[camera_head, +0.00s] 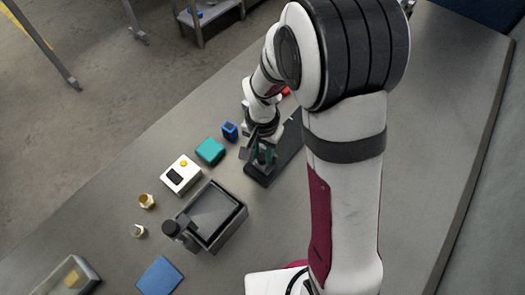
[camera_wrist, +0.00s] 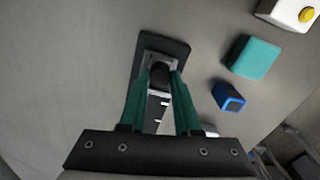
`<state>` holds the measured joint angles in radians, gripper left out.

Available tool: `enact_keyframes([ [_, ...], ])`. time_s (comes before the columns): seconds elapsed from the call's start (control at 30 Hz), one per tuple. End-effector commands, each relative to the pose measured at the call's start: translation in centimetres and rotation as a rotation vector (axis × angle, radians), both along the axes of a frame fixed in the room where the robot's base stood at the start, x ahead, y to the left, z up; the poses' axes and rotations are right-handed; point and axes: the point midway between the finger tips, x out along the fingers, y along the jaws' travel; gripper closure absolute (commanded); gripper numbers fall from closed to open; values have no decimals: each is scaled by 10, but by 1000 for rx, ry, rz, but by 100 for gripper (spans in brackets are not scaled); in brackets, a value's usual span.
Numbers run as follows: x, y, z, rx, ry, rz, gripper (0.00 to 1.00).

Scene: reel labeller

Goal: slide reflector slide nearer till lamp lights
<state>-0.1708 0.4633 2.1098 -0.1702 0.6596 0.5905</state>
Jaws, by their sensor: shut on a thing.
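My gripper (camera_wrist: 160,76) has its green fingers closed on the dark knob of the reflector slide. My gripper in the head view (camera_head: 264,156) is low over the near end of that base, and hides most of the slide. A white box (camera_head: 188,180) with a dark window and a yellow dome (camera_head: 183,163) stands to the left; I cannot tell whether the dome is lit.
A dark open-topped device (camera_head: 240,217), two small fittings (camera_head: 147,201), a blue pad (camera_head: 160,276) and a clear case (camera_head: 88,270) lie nearer. Bare table lies right of my arm.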

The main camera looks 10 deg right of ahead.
Motion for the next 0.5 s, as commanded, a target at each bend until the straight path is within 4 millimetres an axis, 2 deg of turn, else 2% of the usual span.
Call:
enact_keyframes([
  [0.37, 1, -1, 1, 0, 0, -1, 100],
  [0.5, 16, -15, 0, -1, -1, -6, 100],
])
